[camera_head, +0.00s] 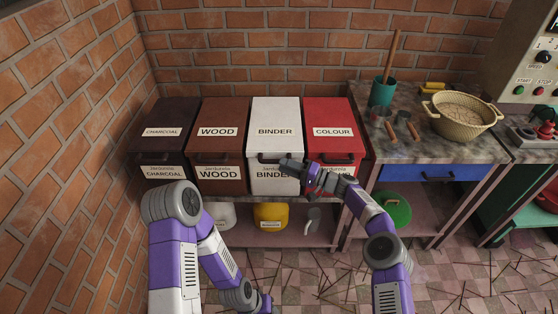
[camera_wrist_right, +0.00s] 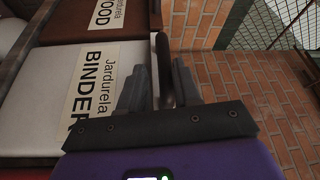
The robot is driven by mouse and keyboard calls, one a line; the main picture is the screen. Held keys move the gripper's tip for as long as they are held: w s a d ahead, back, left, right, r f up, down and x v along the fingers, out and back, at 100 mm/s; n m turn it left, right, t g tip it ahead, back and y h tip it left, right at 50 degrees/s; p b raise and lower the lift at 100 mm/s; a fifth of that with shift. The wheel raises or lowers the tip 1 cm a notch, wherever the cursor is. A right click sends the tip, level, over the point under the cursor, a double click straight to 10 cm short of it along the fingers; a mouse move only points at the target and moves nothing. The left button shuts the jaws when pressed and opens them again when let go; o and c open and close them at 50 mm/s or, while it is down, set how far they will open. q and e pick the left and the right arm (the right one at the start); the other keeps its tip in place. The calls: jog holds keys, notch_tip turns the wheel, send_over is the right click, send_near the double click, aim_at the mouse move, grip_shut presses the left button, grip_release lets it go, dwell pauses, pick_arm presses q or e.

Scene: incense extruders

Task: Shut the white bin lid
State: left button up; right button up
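The white bin (camera_head: 276,182), labelled BINDER, stands between the brown WOOD bin and the red COLOUR bin. Its white lid (camera_head: 276,112) lies sloped, level with the neighbouring lids, and looks down; I see no gap under it. A dark handle (camera_head: 267,158) sits at the lid's front edge. My right gripper (camera_head: 287,164) is at this front edge, beside the handle. In the right wrist view its two grey fingers (camera_wrist_right: 160,88) stand apart with the dark handle bar (camera_wrist_right: 162,62) between them; contact is not clear.
The WOOD bin (camera_head: 218,174), CHARCOAL bin (camera_head: 163,168) and red COLOUR bin (camera_head: 336,178) stand close beside the white one. A stone worktop (camera_head: 410,148) with a wicker basket (camera_head: 462,117) and a green pot (camera_head: 382,92) is at right. A yellow container (camera_head: 270,216) sits on the shelf below.

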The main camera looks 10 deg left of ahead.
jog(key=v, duration=0.3)
jog(key=shift+d+p, duration=0.4)
jog(key=shift+d, duration=0.05)
jog(key=shift+a, duration=0.1)
